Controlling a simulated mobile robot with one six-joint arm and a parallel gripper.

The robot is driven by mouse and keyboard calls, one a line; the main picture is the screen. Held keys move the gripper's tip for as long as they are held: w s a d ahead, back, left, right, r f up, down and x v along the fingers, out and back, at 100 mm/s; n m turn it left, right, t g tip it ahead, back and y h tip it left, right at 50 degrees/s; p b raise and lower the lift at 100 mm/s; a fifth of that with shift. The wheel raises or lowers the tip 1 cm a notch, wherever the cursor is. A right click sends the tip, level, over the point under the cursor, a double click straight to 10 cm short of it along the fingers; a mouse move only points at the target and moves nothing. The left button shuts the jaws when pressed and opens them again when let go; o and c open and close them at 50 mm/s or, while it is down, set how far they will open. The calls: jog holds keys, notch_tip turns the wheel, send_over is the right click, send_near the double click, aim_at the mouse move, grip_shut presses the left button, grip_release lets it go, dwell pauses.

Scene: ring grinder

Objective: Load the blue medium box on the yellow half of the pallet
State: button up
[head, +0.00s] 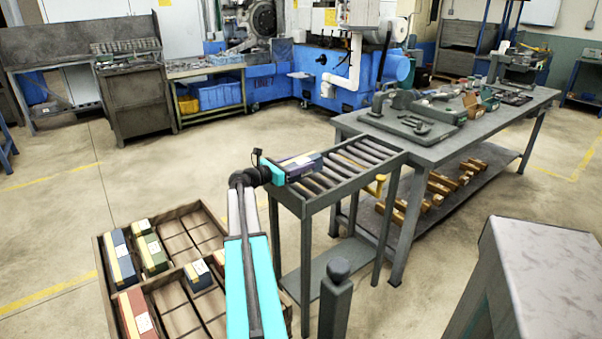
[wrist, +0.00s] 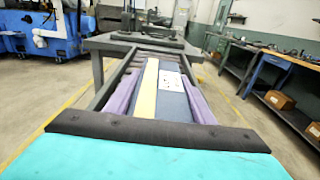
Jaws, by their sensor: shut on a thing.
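A blue box (wrist: 172,105) with a yellow stripe and a white label fills the middle of the wrist view. My gripper (wrist: 166,100) is shut on it, with a purple finger along each side. In the head view my gripper (head: 298,169) and the box (head: 310,162) are at the near left end of the roller conveyor. I cannot tell whether the box touches the rollers. The wooden pallet (head: 104,262) is at the lower left, divided into compartments. My arm hides part of its right side. I see no yellow marking that tells its halves apart.
In the pallet stand blue boxes (head: 121,257), green boxes (head: 151,254) and a red box (head: 138,314); several compartments are empty. The roller conveyor (head: 352,165) adjoins a workbench (head: 440,135) holding tools. A grey post (head: 336,300) stands near the front. Floor left of the pallet is clear.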

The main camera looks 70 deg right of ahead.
jog(key=shift+f+p, duration=0.35)
jog(key=shift+f, duration=1.45)
jog(key=shift+f, duration=0.15)
jog(key=o, duration=1.6)
jog(key=shift+c, duration=0.2)
jog(key=shift+f, duration=0.1)
jog(key=shift+f+b, duration=0.1)
jog(key=shift+b, duration=0.45)
jog(key=v, duration=1.4)
jog(key=shift+o, duration=0.4)
jog(key=shift+d, duration=0.2)
